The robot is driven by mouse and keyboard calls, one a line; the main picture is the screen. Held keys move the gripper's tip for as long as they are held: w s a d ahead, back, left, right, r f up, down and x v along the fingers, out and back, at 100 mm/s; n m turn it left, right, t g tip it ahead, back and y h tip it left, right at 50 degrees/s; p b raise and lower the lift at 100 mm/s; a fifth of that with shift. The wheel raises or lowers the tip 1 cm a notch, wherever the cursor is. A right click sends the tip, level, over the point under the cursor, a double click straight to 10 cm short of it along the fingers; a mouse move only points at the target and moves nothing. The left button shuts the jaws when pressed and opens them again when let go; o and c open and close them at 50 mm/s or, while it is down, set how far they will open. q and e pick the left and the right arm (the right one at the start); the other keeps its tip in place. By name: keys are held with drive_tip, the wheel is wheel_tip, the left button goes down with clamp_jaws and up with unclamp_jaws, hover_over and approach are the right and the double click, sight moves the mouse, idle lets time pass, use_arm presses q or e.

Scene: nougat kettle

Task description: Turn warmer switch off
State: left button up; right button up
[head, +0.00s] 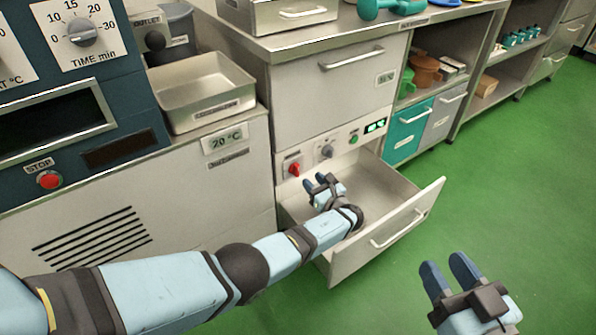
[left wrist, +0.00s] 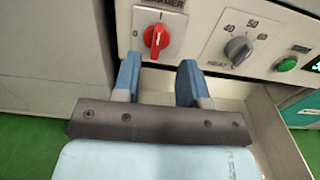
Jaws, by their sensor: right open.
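The warmer switch is a red rotary knob (head: 294,169) on the light panel above the open drawer. It also shows in the left wrist view (left wrist: 157,37), on a white plate with "WARMER" above it, its grip close to upright and slightly tilted. My left gripper (head: 318,182) is open and empty just below and in front of the knob, over the drawer. In the left wrist view its blue fingers (left wrist: 162,78) are apart, with the knob beyond and between them, nearer the left finger; contact is not visible. My right gripper (head: 450,268) is open and empty above the green floor.
A grey dial (head: 326,151) and a green button (head: 353,138) sit right of the switch. The drawer (head: 400,220) is pulled out below the panel. A metal tray (head: 205,90) stands on the left counter. The floor at right is clear.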

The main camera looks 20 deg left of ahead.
sight(298, 167)
use_arm(q)
drive_tip(key=b+x, duration=0.2)
drive_tip(key=x, duration=0.5)
drive_tip(key=shift+w+a+f+b, duration=0.15)
drive_tip(key=shift+a+b, duration=0.1)
drive_tip(key=shift+b, duration=0.1)
drive_tip(key=shift+w+a, duration=0.3)
drive_tip(key=shift+a, duration=0.05)
use_arm(e)
drive_tip(key=shift+w+d+r+n+t+y, duration=0.1)
drive_tip(key=shift+w+d+n+t+y, duration=0.2)
drive_tip(key=shift+n, duration=0.3)
drive_tip(key=shift+w+d+r+n+t+y, duration=0.1)
drive_tip(key=shift+w+d+n+t, duration=0.1)
drive_tip(key=shift+w+n+t, duration=0.3)
drive_tip(key=shift+s, duration=0.2)
use_arm(q)
clamp_jaws()
